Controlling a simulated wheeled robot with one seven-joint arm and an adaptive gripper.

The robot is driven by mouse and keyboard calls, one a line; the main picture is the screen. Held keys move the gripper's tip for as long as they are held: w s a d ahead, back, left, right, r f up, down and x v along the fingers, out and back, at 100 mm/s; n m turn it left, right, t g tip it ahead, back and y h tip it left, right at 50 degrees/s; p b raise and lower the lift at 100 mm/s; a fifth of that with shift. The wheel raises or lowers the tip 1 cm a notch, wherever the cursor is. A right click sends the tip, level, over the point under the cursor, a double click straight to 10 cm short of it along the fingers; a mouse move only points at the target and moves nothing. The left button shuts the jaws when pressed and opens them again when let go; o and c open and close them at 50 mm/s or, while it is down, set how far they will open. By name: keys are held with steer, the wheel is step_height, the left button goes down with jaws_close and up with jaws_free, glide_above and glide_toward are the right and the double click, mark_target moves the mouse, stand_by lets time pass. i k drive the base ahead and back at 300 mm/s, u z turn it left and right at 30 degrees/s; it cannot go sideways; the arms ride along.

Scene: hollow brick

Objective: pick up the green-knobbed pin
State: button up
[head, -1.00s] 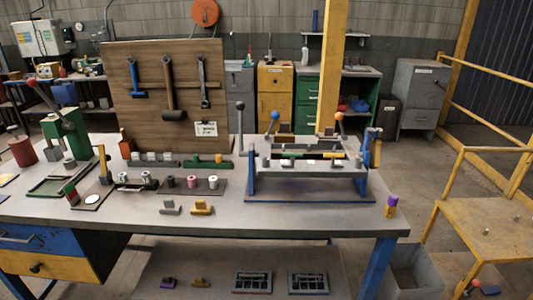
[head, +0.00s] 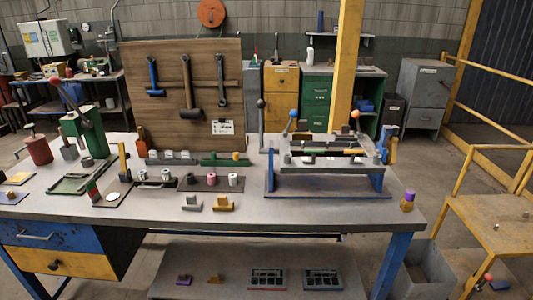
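I cannot make out a pin with a green knob in the head view; several parts on the workbench (head: 330,214) are too small to tell. A lever with a blue knob (head: 293,114) and one with an orange knob (head: 355,114) stand at the blue-framed fixture (head: 270,184) on the bench's right half. A tall rod with a grey knob (head: 261,103) stands left of them. A green bar (head: 222,161) with a yellow piece lies left of the fixture. My gripper is not in view.
A pegboard with hanging tools (head: 170,75) stands behind the bench's left half. A green lever press (head: 92,130) stands at the left. A yellow post (head: 346,70) rises behind the fixture. A yellow platform (head: 485,235) stands at the right. The bench's front middle is mostly clear.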

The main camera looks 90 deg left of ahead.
mark_target(213, 155)
steer(key=k, duration=1.95)
steer(key=u, duration=2.15)
